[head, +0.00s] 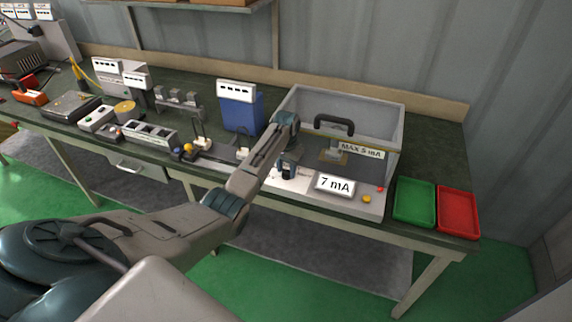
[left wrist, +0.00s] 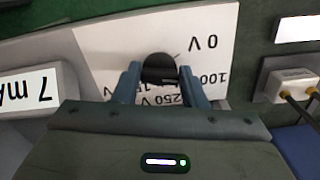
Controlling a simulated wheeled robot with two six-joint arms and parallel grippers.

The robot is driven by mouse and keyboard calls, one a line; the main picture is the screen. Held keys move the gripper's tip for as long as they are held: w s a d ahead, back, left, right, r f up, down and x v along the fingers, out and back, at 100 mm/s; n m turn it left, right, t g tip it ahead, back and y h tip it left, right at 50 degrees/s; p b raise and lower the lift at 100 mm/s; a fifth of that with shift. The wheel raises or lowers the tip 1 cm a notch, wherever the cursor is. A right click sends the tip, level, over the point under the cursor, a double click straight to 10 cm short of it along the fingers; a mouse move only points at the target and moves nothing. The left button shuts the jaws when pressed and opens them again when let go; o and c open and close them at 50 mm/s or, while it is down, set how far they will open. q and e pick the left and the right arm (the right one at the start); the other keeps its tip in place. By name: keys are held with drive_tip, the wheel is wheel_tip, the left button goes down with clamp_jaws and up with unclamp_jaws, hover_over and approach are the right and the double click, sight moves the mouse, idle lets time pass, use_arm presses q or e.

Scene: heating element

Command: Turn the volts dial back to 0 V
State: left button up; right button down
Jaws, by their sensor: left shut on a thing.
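The volts dial (left wrist: 159,68) is a round black knob on a white panel (left wrist: 110,40). In the left wrist view the panel carries the marks 0 V, 100 and 250 V, partly covered by the fingers. My left gripper (left wrist: 158,76) is shut on the dial, one finger on each side of it. A thin dark line runs from near the knob toward the 0 V mark; I cannot tell which mark the dial points to. In the head view my left gripper (head: 286,172) reaches down to the panel and hides the dial. My right gripper is not in view.
A display (head: 335,185) reads 7 mA, right of my gripper. Behind stands a clear-walled box (head: 385,112) with a black handle and a MAX 5 mA label. A blue unit (head: 241,112) stands left. Green (head: 414,201) and red (head: 458,212) trays lie right.

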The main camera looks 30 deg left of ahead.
sight(287, 171)
use_arm(q)
drive_tip(key=n+p, duration=0.2)
drive_tip(key=n, duration=0.1)
drive_tip(key=n+p, duration=0.1)
drive_tip(key=shift+d+r+n, duration=0.1)
drive_tip(key=shift+r+n, duration=0.15)
drive_tip(key=shift+n, duration=0.05)
drive_tip(key=shift+w+f+n+p, duration=0.15)
drive_tip(key=shift+n+p, duration=0.65)
drive_tip(key=shift+n, duration=1.2)
drive_tip(key=o, duration=1)
wheel_tip(287, 171, up, 11)
drive_tip(key=b, duration=0.2)
drive_tip(key=shift+b, duration=0.35)
drive_tip(key=shift+f, duration=0.15)
